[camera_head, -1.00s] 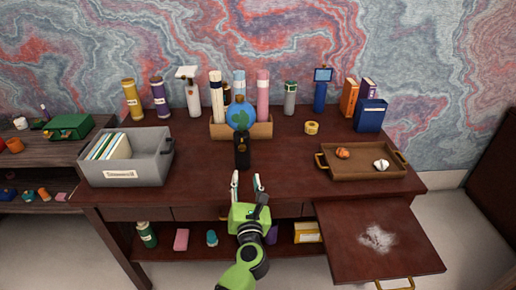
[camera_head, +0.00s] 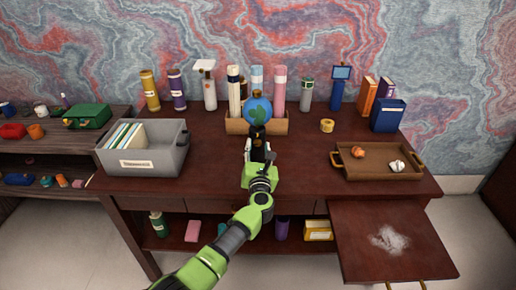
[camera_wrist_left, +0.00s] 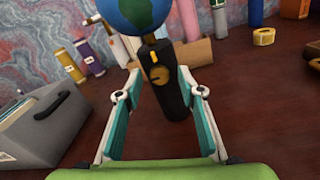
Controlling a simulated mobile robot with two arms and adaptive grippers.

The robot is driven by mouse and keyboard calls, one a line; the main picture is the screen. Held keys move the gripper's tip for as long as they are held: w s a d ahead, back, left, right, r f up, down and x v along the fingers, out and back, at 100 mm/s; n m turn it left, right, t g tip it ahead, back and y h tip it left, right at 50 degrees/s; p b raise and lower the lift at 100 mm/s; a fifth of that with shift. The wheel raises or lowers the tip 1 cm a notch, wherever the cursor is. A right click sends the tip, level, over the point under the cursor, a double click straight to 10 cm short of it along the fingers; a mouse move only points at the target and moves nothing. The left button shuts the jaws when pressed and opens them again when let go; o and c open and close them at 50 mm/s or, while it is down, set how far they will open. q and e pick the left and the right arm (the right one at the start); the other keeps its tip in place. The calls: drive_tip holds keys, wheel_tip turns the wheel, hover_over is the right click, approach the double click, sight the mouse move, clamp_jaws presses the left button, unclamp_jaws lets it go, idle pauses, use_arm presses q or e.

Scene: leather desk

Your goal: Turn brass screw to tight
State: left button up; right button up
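A blue-green globe (camera_head: 257,109) sits on a black stand (camera_wrist_left: 172,97) near the middle of the desk. The brass screw (camera_wrist_left: 159,75) is a small round knob with a dark slot on the stand's front face, seen in the left wrist view. It is too small or hidden to make out in the head view. My left gripper (camera_head: 257,147) is open in front of the stand. In the left wrist view its teal-padded fingers (camera_wrist_left: 158,76) are spread wide, one on each side of the stand. I cannot tell whether either touches it. My right gripper is out of view.
A grey file box (camera_head: 160,164) stands to the left, a brown tray (camera_head: 376,174) to the right. A wooden holder with tubes (camera_head: 282,122) is just behind the globe. A yellow tape roll (camera_head: 327,125) lies right of it. The desk's front middle is mostly clear.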

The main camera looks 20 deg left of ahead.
use_arm(q)
drive_tip(key=shift+w+a, duration=0.1)
drive_tip(key=shift+w, duration=0.1)
clamp_jaws()
drive_tip(key=shift+m, duration=0.3)
drive_tip(key=shift+m+p, duration=0.35)
drive_tip(key=shift+m, duration=0.55)
drive_tip(key=m+p, duration=0.2)
drive_tip(key=m, duration=0.4)
drive_tip(key=m+p, duration=0.1)
drive_tip(key=m, duration=0.4)
drive_tip(key=shift+m+p, duration=0.9)
drive_tip(key=shift+m, duration=1.3)
